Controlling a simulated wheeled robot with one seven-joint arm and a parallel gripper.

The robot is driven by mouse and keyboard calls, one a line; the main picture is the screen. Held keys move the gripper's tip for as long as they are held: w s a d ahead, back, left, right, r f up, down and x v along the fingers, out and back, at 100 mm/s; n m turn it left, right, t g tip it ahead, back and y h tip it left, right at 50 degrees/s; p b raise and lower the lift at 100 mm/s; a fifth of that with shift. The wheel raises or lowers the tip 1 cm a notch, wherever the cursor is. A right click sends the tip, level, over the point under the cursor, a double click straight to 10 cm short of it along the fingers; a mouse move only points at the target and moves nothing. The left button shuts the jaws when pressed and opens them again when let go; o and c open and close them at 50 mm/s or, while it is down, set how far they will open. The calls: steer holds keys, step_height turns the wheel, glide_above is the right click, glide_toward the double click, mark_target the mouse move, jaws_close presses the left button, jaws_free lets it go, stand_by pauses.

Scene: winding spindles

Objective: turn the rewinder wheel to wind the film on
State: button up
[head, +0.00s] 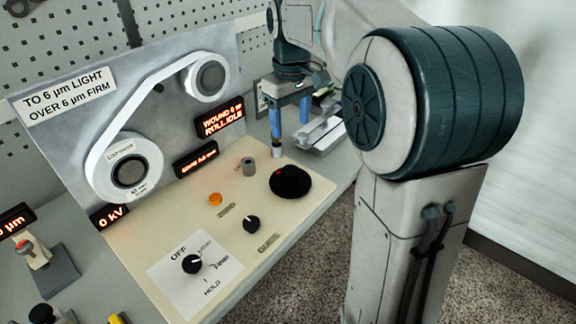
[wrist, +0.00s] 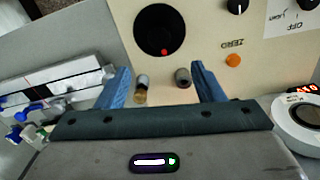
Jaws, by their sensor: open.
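The rewinder wheel seems to be the black round disc with a red dot (head: 290,183) on the cream deck; it also shows in the wrist view (wrist: 160,30). White film runs between a large lower roll (head: 147,160) and a smaller upper roll (head: 209,77) on the upright panel. My gripper (head: 290,140) is open, with blue fingers pointing down at the deck's back edge, behind the wheel. In the wrist view my fingers (wrist: 163,82) are apart, with a brown-and-metal post (wrist: 141,88) and a grey knob (wrist: 183,77) showing between them. I see no contact with the wheel.
A selector knob (head: 192,264) sits on a white OFF/LIGHT/FIRM/HOLD plate. A black knob (head: 252,223) and orange button (head: 215,199) are nearby. A sign (head: 66,96) reads TO 6 µm LIGHT, OVER 6 µm FIRM.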

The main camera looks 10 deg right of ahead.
mark_target(290, 169)
step_height(290, 169, down, 14)
steer(key=shift+w+r+b, duration=0.15)
steer(key=shift+b, duration=0.3)
steer(key=c, duration=1)
